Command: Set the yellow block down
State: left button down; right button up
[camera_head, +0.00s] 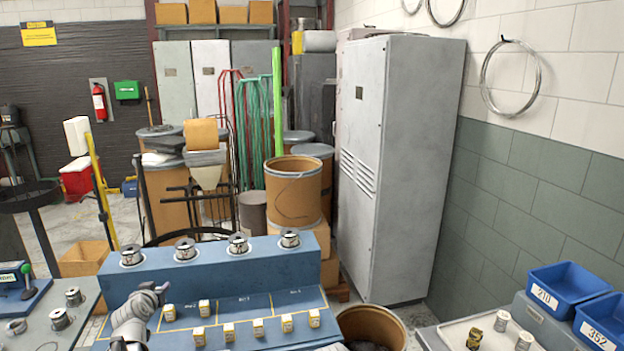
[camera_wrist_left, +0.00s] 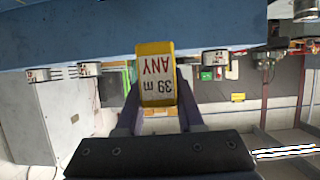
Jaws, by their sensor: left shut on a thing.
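The yellow block (camera_wrist_left: 157,72) is between the fingers of my left gripper (camera_wrist_left: 157,100) in the left wrist view. It has a yellow top and a white label reading "39 m ANY", upside down in that picture. The gripper is shut on it. In the head view my left gripper (camera_head: 152,292) is over the left end of the blue bench (camera_head: 255,303). A yellow-topped block (camera_head: 169,312) shows close beside it; I cannot tell whether this is the held one. My right gripper is out of view.
Several similar blocks (camera_head: 258,328) stand on the bench's marked surface. Several wire spools (camera_head: 186,248) stand on its raised back ledge (camera_head: 215,268). A brown drum (camera_head: 372,325) is right of the bench. Blue bins (camera_head: 568,287) stand at far right.

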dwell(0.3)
pick_arm(q)
notch_tip(320, 180, down, 7)
jog(key=b, duration=0.7)
jog(key=shift+f, duration=0.15)
notch_tip(320, 180, down, 5)
jog(key=b, duration=0.5)
notch_tip(320, 180, down, 4)
jog(key=b, duration=0.4)
jog(key=shift+f+b, duration=0.2)
jog(key=shift+b, duration=0.1)
